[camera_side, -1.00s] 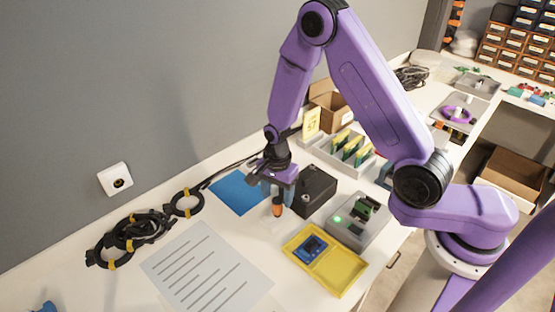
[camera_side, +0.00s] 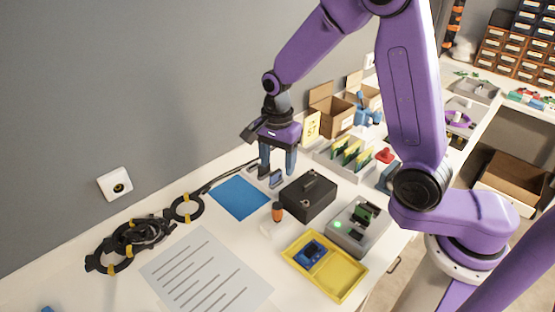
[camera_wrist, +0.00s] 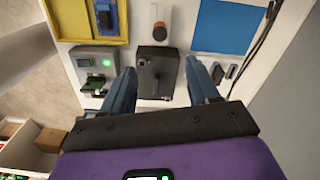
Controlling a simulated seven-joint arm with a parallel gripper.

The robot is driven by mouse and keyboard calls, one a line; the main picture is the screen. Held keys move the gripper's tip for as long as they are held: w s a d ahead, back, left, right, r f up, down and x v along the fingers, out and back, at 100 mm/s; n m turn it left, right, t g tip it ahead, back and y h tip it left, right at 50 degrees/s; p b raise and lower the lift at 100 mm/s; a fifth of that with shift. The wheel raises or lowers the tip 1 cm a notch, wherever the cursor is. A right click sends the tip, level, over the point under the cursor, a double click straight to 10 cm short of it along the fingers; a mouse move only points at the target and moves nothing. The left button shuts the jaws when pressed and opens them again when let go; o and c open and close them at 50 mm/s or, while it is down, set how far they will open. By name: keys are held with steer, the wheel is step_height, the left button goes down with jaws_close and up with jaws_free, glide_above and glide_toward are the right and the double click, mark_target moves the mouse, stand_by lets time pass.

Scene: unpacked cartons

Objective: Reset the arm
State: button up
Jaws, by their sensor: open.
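My gripper (camera_side: 277,164) is open and empty, with two blue-grey fingers pointing down. It hangs above the bench behind the black box (camera_side: 308,195) and the blue mat (camera_side: 239,197). In the wrist view the fingers (camera_wrist: 165,88) are spread apart, with the black box (camera_wrist: 158,70) showing between them.
A yellow tray (camera_side: 345,283) holds a blue device (camera_side: 310,252). A grey tester (camera_side: 345,238) with a green light holds a green board. A rack with green cards (camera_side: 352,152) and open cartons (camera_side: 334,113) stand behind. Coiled cables (camera_side: 130,240) and a printed sheet (camera_side: 205,272) lie left.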

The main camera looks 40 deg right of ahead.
steer(key=s+d+r+n, duration=0.1)
steer(key=s+r+n, duration=0.1)
steer(key=s+n, duration=0.6)
steer(key=s+d+r+n, duration=0.2)
steer(key=s+n, duration=0.7)
steer(key=n, duration=0.1)
steer(key=s+d+r+n, duration=0.1)
steer(key=s+r+n, duration=0.2)
steer(key=s+n, duration=0.5)
steer(key=shift+s+d+n, duration=0.25)
steer(key=shift+s+n, duration=0.05)
steer(key=shift+n, duration=0.5)
steer(key=shift+r, duration=0.1)
